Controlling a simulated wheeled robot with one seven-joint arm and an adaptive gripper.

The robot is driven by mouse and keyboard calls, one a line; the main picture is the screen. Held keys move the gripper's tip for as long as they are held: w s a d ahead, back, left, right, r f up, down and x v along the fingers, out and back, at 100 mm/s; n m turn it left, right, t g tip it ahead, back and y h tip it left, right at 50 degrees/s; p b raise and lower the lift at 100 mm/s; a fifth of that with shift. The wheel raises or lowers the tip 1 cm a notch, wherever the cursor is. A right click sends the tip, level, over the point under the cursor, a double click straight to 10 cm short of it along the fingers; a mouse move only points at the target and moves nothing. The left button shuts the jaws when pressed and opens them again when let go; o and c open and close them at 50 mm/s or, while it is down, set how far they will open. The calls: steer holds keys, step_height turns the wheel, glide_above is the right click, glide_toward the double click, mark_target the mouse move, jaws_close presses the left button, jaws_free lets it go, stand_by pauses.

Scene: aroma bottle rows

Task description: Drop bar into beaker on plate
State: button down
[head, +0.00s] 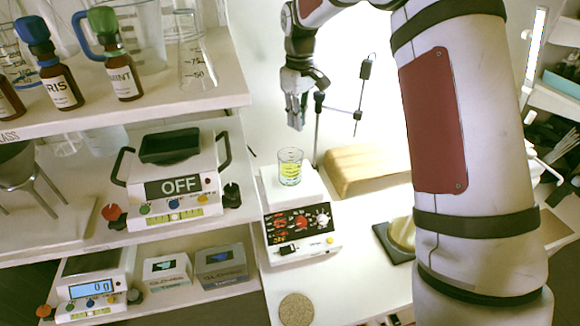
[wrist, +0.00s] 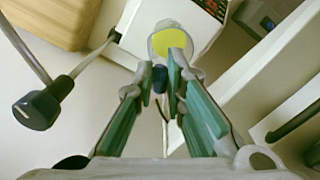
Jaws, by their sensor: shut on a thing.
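My gripper (head: 297,112) hangs above the beaker in the head view, fingers pointing down. In the wrist view my gripper (wrist: 161,70) is shut on a small dark blue bar (wrist: 160,79) between its fingertips. The bar is too small to make out in the head view. The clear beaker (head: 290,168) holds yellow liquid and stands upright on the white hot plate (head: 297,218). In the wrist view the yellow liquid in the beaker (wrist: 170,39) shows just beyond the fingertips, partly covered by them. The bar is apart from the liquid.
A stand with a thin rod and clamp (head: 317,130) rises just behind and right of the plate. A wooden block (head: 365,170) lies to the right. Shelves at left hold bottles, glassware and an "OFF" device (head: 175,178). A round cork mat (head: 296,309) lies in front.

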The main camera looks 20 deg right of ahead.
steer(key=shift+f, duration=1.9)
steer(key=c, duration=1.6)
jaws_free()
steer(key=shift+o, duration=0.2)
steer(key=shift+r, duration=0.1)
step_height(320, 180, up, 12)
steer(key=shift+f, duration=0.1)
steer(key=shift+s, duration=0.15)
